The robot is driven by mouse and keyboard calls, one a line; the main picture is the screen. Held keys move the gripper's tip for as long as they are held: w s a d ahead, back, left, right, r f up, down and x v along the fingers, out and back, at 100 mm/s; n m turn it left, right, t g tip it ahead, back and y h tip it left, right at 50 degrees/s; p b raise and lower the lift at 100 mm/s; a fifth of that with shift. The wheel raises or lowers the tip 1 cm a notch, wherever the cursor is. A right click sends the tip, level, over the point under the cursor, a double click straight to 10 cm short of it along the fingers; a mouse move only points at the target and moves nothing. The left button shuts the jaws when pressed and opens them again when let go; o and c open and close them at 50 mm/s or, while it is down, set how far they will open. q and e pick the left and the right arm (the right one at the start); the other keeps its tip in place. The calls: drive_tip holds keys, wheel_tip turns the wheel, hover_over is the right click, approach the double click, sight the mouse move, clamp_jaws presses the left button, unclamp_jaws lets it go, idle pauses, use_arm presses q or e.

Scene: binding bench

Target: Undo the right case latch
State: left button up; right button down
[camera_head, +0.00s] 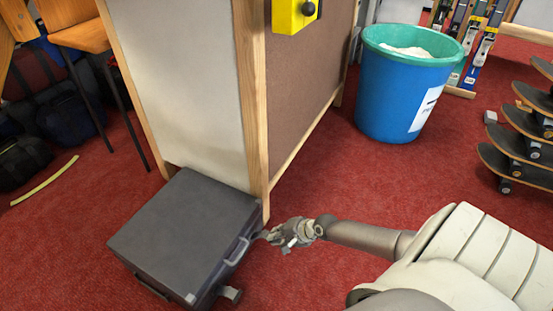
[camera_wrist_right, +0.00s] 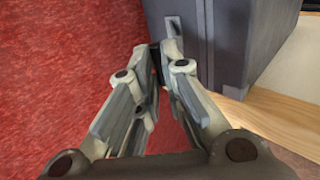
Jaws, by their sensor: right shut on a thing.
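The dark grey case (camera_head: 185,232) lies flat on the red carpet, with its handle (camera_head: 238,251) on the side facing right. My right gripper (camera_head: 268,237) is at the far end of that side, by the right case latch. In the right wrist view, my right gripper (camera_wrist_right: 160,55) has its fingertips close together against the case (camera_wrist_right: 225,35), with a small dark piece between them. A light grey latch plate (camera_wrist_right: 173,25) shows just above the fingertips. The fingers hide most of the latch, so whether it is undone cannot be told. My left gripper is not in view.
A wood-framed panel (camera_head: 258,100) stands right behind the case, close to my right gripper. A blue bin (camera_head: 390,105) stands farther back. Stacked skateboards (camera_head: 520,150) are at the right. Bags (camera_head: 25,160) lie at the left. Carpet is free in front of the bin.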

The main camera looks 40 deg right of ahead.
drive_tip(key=shift+a, duration=0.15)
drive_tip(key=c, duration=1.8)
unclamp_jaws()
drive_tip(key=shift+w, duration=0.1)
drive_tip(key=v, duration=1.2)
